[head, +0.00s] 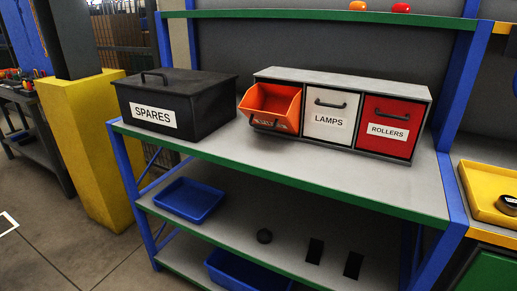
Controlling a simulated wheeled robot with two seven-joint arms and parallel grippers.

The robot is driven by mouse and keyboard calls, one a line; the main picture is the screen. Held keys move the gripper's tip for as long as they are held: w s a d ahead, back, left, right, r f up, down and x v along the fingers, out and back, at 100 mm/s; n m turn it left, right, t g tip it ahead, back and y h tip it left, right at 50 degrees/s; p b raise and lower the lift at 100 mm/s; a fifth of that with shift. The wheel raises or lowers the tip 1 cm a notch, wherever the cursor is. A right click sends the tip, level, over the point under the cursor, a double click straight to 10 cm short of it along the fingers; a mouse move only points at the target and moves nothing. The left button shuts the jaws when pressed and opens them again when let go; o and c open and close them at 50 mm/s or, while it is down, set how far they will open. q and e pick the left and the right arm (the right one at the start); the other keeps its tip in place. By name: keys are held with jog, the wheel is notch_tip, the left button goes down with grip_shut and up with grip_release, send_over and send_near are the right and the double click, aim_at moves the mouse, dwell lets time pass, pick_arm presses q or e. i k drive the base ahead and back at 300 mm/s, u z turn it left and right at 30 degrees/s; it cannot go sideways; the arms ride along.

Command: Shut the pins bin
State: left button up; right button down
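An orange bin (272,102) is the left one of three in a grey cabinet (340,80) on the shelf unit's top. It is tipped out at the top, so it stands open and I see into it. Its front label is seen at a steep angle and is hard to read. Its dark handle shows low on the front. The white LAMPS bin (314,122) and the red ROLLERS bin (399,117) beside it are shut. Neither of my grippers is in view.
A black SPARES box (190,88) with a lid handle stands left of the cabinet. The green front edge (300,181) borders the worktop, which is clear in front of the bins. Blue trays (188,199) and small dark objects (264,236) lie below. A yellow pillar (85,150) stands left.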

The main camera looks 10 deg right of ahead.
aim_at(270, 107)
jog(key=z, duration=0.05)
jog(key=k, duration=0.85)
jog(key=u, duration=1.15)
jog(key=i, duration=1.8)
jog(key=z, duration=1.15)
jog(key=i, duration=0.2)
jog(key=z, duration=0.05)
